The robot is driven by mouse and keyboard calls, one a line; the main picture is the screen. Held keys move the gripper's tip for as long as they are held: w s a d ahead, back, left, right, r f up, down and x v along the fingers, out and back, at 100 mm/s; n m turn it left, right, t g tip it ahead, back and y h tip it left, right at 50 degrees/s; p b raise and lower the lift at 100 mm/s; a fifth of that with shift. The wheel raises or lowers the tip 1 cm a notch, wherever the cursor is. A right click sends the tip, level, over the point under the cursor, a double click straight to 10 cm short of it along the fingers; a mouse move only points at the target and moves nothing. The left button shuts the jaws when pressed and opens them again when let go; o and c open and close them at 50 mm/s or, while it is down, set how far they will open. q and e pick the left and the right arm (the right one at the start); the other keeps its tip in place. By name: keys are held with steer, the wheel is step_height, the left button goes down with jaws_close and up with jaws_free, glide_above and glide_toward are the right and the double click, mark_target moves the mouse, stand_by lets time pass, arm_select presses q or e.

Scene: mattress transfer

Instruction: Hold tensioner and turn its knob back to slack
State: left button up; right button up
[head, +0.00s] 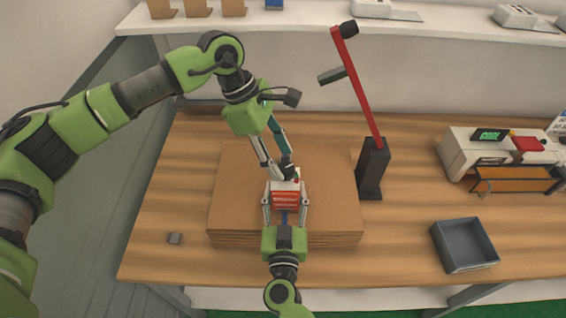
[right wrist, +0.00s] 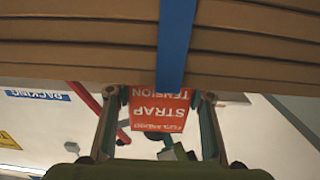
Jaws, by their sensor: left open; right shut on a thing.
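The strap tensioner (head: 286,197), a small white and red unit, sits on top of a stack of flat cardboard (head: 232,200). In the right wrist view its red label (right wrist: 158,112) reads upside down. My right gripper (head: 286,203) is shut on the tensioner from the near side, one finger at each side. A blue strap (right wrist: 178,42) runs from the tensioner over the cardboard edge. My left gripper (head: 281,170) is open and comes down from above at the tensioner's far end. The dark knob there is mostly hidden; I cannot tell whether the fingers touch it.
A black stand with a red arm (head: 358,90) rises right of the stack. A shelf (head: 300,33) runs behind.

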mark_target(286, 173)
arm_select(q)
steer(key=shift+x, duration=1.3)
arm_select(e)
steer(key=shift+r, duration=0.15)
arm_select(q)
steer(key=c, duration=1.1)
steer(key=shift+n, duration=0.3)
